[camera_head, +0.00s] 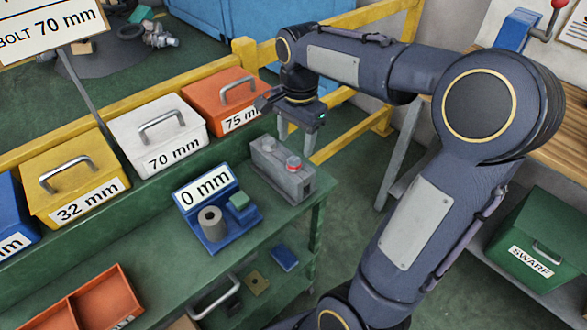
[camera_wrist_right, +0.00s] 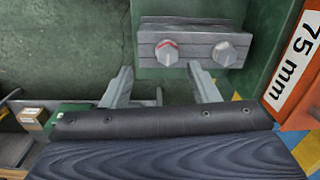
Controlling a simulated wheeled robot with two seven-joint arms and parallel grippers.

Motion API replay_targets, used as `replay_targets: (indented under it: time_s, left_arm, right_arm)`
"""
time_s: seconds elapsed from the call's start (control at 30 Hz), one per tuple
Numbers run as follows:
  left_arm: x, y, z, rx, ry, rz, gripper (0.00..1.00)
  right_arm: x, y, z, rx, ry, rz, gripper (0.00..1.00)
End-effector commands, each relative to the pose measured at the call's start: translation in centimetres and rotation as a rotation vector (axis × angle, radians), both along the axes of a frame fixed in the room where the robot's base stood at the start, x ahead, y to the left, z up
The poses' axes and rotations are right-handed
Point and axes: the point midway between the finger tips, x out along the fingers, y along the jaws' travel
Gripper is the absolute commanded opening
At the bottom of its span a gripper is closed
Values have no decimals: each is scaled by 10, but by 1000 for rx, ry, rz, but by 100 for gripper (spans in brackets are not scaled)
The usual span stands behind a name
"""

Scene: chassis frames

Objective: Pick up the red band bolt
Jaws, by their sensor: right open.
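The red band bolt (camera_head: 293,162) stands in a grey block (camera_head: 285,180) at the right end of the green bench. In the right wrist view the red band bolt (camera_wrist_right: 167,52) shows its round head with a red mark, beside a plain grey bolt (camera_wrist_right: 228,50) in the same block. My right gripper (camera_head: 298,138) is open above and behind the block, its fingers pointing down. In the right wrist view its fingertips (camera_wrist_right: 160,76) are apart with nothing between them, just short of the block. My left gripper is not in view.
A blue stand (camera_head: 218,232) marked 0 mm holds a grey ring and a green block. Lidded boxes in yellow (camera_head: 60,170), white (camera_head: 135,120) and orange (camera_head: 205,90) line the back. A yellow rail (camera_head: 330,148) runs behind. A green SWARF box (camera_head: 540,235) stands right.

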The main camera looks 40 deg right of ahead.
Motion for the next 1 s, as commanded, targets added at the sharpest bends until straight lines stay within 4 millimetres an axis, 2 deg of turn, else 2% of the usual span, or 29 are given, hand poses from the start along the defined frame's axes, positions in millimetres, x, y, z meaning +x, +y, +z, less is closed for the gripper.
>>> replay_targets:
  time_s: [0.13, 0.7, 0.97, 1.0]
  left_arm:
    - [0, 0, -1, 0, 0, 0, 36]
    - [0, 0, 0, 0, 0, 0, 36]
    - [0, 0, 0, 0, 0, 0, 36]
    - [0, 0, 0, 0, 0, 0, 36]
  right_arm:
    - [12, -9, -9, -23, 37, -97, 55]
    - [12, -8, -79, -24, 37, -104, 55]
    - [12, -8, -82, -23, 35, -104, 55]
    - [12, -8, -82, -23, 35, -104, 51]
